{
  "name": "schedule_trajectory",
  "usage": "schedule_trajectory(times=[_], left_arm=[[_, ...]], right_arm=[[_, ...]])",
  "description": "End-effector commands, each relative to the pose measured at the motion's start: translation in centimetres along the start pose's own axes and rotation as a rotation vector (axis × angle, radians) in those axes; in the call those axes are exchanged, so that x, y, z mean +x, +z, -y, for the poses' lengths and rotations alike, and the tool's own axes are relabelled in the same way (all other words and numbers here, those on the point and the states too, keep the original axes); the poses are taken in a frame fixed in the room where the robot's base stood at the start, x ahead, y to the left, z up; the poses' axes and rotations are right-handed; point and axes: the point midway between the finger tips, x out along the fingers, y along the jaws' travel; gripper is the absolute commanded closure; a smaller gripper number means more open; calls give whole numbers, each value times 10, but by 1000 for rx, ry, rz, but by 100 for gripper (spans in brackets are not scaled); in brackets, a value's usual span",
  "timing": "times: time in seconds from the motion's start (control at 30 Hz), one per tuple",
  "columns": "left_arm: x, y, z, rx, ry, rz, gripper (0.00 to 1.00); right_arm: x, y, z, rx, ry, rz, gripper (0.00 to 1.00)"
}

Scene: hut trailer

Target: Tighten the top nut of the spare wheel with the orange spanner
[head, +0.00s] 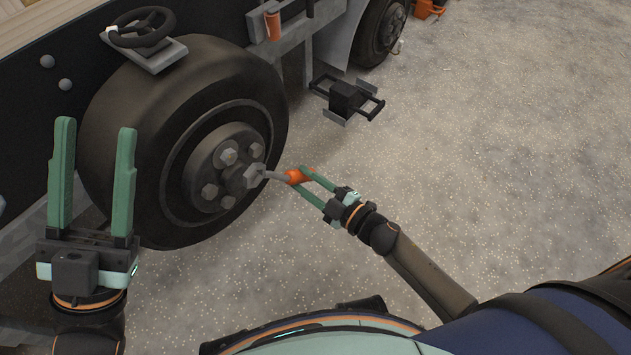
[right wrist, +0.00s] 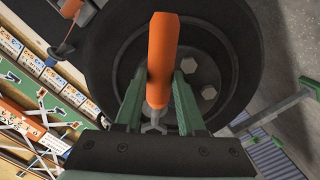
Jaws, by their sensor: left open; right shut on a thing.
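The spare wheel (head: 110,120) is a black tyre with a dark hub carrying several nuts. Two nuts sit high on the hub in the head view, one at upper left (head: 228,156) and one at upper right (head: 256,151). My right gripper (head: 308,182) is shut on the orange handle (head: 297,176) of the spanner. The spanner's grey jaw (head: 255,174) overlaps the hub's right side; I cannot tell whether it is seated on a nut. In the right wrist view the orange handle (right wrist: 162,60) points up between the fingers. My left gripper (head: 94,125) is open and empty, left of the hub.
A black handwheel on a grey bracket (head: 148,50) sits above the tyre. A black box with handles (head: 347,98) lies on the ground to the right. An orange cup-like object (head: 272,25) is on the trailer side. Open gravelly floor (head: 500,140) fills the right.

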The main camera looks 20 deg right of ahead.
Motion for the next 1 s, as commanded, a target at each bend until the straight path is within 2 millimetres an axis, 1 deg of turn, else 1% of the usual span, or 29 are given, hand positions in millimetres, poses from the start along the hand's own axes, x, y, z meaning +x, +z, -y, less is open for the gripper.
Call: schedule_trajectory(times=[0.47, 0.57, 0.8, 0.9, 1.0], left_arm=[[2, -2, 1, 3, 0, -1, 50], [0, -1, 0, 4, 0, -2, 50], [-3, 3, -1, -4, -1, -1, 50], [4, -3, 1, 1, 1, 0, 50], [6, -6, 2, 8, 3, -4, 50]], right_arm=[[1, -3, -1, 2, 2, -1, 100], [9, -2, -1, 1, 4, -3, 100], [45, -5, -1, 1, 4, -4, 100], [41, -9, -20, -126, 13, 0, 100], [41, -11, -32, -228, 21, 0, 100]])
